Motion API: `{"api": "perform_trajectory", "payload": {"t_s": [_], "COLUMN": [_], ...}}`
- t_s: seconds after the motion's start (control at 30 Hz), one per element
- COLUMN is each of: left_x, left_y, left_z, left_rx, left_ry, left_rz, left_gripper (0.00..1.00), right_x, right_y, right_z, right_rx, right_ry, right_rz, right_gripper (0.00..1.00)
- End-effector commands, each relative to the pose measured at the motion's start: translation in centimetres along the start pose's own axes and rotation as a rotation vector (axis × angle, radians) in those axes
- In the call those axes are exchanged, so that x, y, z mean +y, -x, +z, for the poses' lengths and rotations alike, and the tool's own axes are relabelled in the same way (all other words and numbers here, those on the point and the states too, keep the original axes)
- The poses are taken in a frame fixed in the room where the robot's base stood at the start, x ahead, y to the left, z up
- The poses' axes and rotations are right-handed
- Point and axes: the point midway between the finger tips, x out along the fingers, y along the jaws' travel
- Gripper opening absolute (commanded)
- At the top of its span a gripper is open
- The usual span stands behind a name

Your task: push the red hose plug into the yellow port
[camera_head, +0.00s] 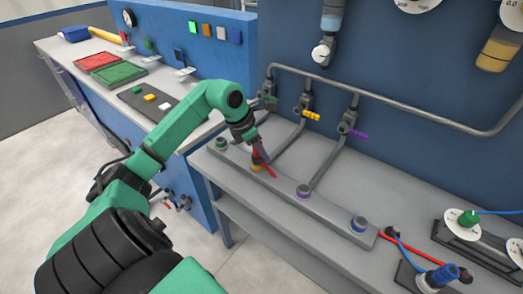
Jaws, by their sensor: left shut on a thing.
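My left gripper (256,149) reaches in from the left over the grey manifold bar and points down. It is shut on the red hose plug (258,157), which is mostly hidden by the fingers. A short piece of red hose (270,172) shows beside it. The yellow port (256,167) is right below the plug, on the bar between the green port (221,143) and the purple port (303,190). The plug appears at the top of the yellow port; I cannot tell how deep it sits. My right gripper is not in view.
The blue port (359,223) is at the bar's right end. A red hose (405,245) and a blue connector (443,275) lie to the right. Grey pipes with yellow (311,115) and purple (357,133) valve handles stand behind. Red (96,61) and green (121,73) trays are on the left bench.

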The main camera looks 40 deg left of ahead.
Motion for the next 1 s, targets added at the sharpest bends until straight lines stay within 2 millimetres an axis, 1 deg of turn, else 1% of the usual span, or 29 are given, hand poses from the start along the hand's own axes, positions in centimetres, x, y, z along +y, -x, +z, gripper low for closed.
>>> {"api": "perform_trajectory", "payload": {"t_s": [0.27, 0.47, 0.5, 0.53, 0.57, 0.87, 0.97, 1.0], "left_x": [0.0, 0.0, 0.0, 0.0, 0.0, 0.0, 0.1, 0.1], "left_y": [-0.8, -0.6, -0.6, -0.6, -0.6, -0.6, 0.1, 0.8], "left_z": [-0.4, -0.3, -0.3, -0.3, -0.3, -0.3, -0.4, -0.4], "left_rx": [0.002, 0.001, 0.001, 0.001, 0.001, 0.002, 0.003, 0.002], "left_ry": [0.0, 0.0, 0.0, 0.0, 0.0, 0.0, 0.0, -0.001], "left_rz": [0.0, 0.0, 0.0, 0.0, 0.0, 0.0, 0.002, 0.003], "left_gripper": [0.0, 0.0, 0.48, 0.59, 0.67, 0.67, 0.67, 0.67], "right_x": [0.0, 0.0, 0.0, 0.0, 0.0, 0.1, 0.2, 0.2], "right_y": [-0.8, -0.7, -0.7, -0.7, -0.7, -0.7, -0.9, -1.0], "right_z": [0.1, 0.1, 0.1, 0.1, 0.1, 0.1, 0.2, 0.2], "right_rx": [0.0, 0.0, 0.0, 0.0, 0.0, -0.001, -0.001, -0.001], "right_ry": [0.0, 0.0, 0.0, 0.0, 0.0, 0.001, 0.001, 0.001], "right_rz": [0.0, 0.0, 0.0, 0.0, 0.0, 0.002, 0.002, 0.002], "right_gripper": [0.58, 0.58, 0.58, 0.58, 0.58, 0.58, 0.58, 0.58]}}
